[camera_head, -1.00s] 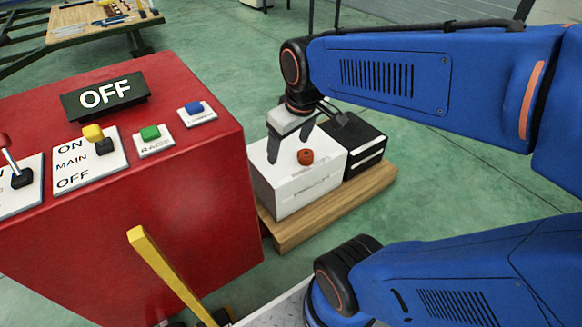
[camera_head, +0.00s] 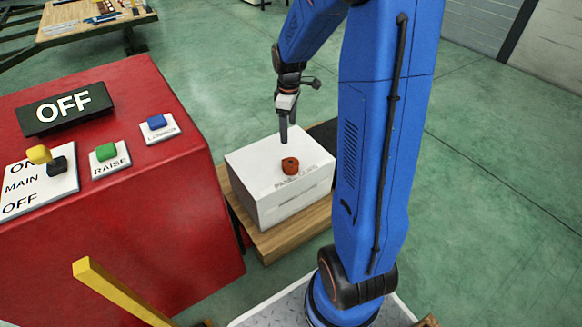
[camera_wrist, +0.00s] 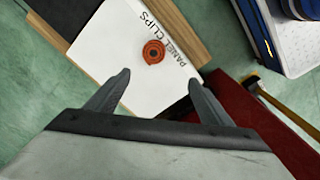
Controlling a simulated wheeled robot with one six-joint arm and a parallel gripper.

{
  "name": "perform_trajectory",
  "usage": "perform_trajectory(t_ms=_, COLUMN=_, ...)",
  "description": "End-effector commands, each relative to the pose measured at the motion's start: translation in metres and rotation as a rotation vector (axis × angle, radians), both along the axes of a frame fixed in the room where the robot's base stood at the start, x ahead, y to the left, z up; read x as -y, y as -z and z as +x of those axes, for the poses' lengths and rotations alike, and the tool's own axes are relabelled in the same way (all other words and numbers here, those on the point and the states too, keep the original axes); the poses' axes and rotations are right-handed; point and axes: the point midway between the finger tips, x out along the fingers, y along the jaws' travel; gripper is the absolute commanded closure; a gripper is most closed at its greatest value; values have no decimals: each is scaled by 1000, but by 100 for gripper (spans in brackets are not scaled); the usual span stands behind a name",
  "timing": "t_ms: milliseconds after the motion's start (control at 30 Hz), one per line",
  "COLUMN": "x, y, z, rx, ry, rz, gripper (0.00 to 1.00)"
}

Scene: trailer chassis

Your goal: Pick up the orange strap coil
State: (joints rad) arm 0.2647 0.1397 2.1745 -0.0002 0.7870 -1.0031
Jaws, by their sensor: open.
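The orange strap coil (camera_head: 290,166) is a small reddish-orange ring lying on top of the white box (camera_head: 273,205) marked with "PANEL CLIPS" lettering. In the wrist view the coil (camera_wrist: 154,51) lies beyond my fingertips, roughly centred between them, on the white box top (camera_wrist: 125,60). My gripper (camera_head: 285,140) is above the box's back edge, just behind and left of the coil in the head view. In the wrist view my gripper (camera_wrist: 158,80) has its two fingers wide apart with nothing between them. The coil is not touched.
The box stands on a wooden pallet (camera_head: 258,243) beside a dark box (camera_head: 322,132) partly hidden by my arm. Green floor is free behind.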

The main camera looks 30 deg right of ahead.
Motion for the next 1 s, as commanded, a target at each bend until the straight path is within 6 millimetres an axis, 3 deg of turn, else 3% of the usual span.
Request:
perform_trajectory(t_ms=100, x=12, y=22, z=12, rx=-24, ry=-41, rz=5, gripper=26)
perform_trajectory(t_ms=300, x=22, y=39, z=21, rx=-39, ry=-78, rz=9, gripper=26)
perform_trajectory(t_ms=467, x=22, y=58, z=21, rx=-43, ry=-83, rz=11, gripper=26)
perform_trajectory(t_ms=1000, x=22, y=148, z=20, rx=-42, ry=-81, rz=9, gripper=26)
